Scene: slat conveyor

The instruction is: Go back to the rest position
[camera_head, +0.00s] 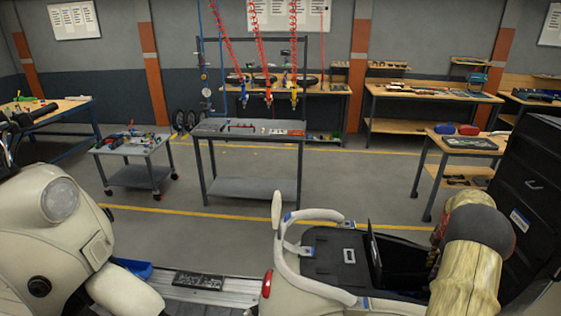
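Part of my arm, with a wrinkled cream cover and a dark rounded joint, shows at the lower right of the head view. My gripper's fingers are not visible, so I cannot see whether they hold anything. The arm part appears in front of the black cabinet (530,185) and beside the rear scooter body (315,284); whether it touches either is unclear.
A cream scooter front (60,245) stands at lower left. A slat conveyor (235,284) with a dark plate and a blue bin (136,268) lie between the scooter parts. A grey workbench (250,130) and trolley (135,148) stand behind. Floor between is clear.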

